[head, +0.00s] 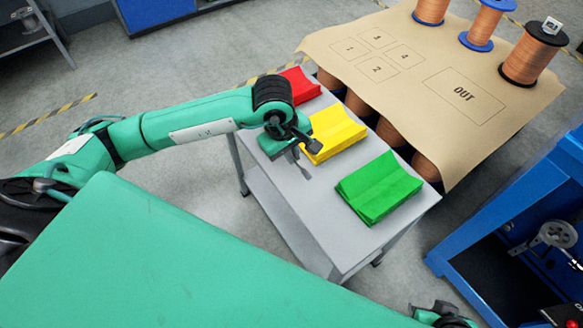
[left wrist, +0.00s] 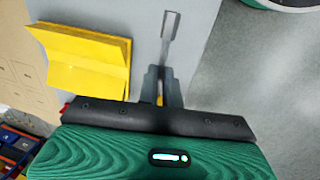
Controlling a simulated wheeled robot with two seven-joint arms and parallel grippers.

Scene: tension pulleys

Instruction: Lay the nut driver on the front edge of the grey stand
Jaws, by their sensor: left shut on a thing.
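A bit of yellow shows between the fingers; the rest of the handle is hidden. Part of my right arm shows at the bottom of the head view, too cut off to read its gripper.
Behind is a tan marked board (head: 425,75) with copper spools (head: 481,25). A blue machine (head: 520,220) is at right.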

